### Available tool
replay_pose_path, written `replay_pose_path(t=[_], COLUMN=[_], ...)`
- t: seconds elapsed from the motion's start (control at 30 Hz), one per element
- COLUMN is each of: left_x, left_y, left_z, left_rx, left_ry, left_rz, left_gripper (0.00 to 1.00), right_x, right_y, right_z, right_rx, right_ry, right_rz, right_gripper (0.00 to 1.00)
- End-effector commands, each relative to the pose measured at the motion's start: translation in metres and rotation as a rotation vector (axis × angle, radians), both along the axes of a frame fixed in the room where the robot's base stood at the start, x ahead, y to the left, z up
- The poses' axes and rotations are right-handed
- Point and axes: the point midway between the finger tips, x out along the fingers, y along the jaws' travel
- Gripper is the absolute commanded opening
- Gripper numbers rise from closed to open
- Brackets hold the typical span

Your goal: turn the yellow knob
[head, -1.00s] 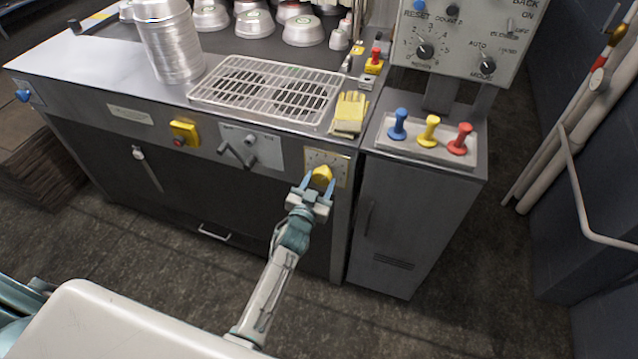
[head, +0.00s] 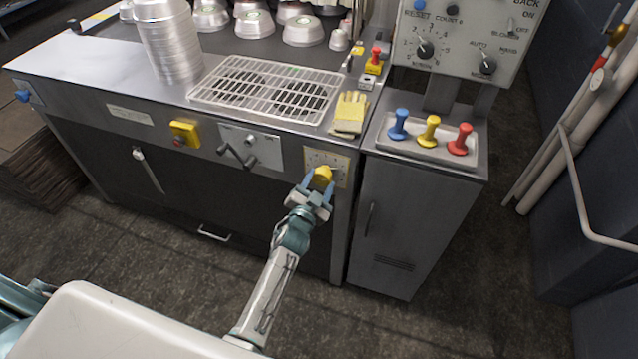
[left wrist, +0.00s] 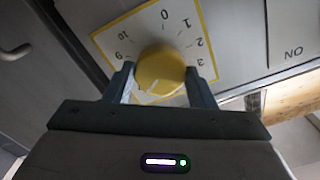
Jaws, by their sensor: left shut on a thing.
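The yellow knob (head: 322,175) sits on a square, yellow-edged dial plate (head: 340,165) on the front of the steel counter. In the left wrist view the knob (left wrist: 160,70) is round, with numbers around it on the plate; a white mark on it points to the lower left. My left gripper (head: 318,183) is shut on the knob, one finger on each side; in the left wrist view its fingers (left wrist: 160,84) flank it. The lower part of the dial is hidden behind the gripper. My right gripper is not in view.
A crank panel (head: 250,150) and a yellow box with a red button (head: 185,133) are left of the dial. Yellow gloves (head: 349,113) and a wire rack (head: 265,90) lie on the counter above. Blue, yellow and red levers (head: 429,132) stand to the right. The floor in front is clear.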

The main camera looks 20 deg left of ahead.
Motion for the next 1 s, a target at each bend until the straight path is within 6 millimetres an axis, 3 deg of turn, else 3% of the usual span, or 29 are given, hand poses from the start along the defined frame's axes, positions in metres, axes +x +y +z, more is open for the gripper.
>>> replay_pose_path(t=[0.17, 0.2, 0.3, 0.67, 1.0], left_x=[0.000, 0.000, 0.000, -0.004, -0.064], left_y=[0.000, 0.000, 0.000, 0.000, 0.002], left_z=[0.000, 0.000, 0.000, 0.000, -0.001], left_rx=[-0.001, -0.001, -0.001, -0.002, -0.002], left_ry=[0.000, 0.000, 0.000, 0.001, 0.002], left_rz=[0.000, 0.000, 0.000, 0.000, 0.000], left_gripper=[0.27, 0.52, 0.71, 0.71, 0.71], right_x=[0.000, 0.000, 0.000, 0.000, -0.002], right_y=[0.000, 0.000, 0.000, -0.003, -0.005], right_z=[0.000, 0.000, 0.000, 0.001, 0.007], right_rx=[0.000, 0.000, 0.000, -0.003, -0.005], right_ry=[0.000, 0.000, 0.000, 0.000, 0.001], right_rz=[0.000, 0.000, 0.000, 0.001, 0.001], right_gripper=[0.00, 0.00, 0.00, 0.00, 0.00])
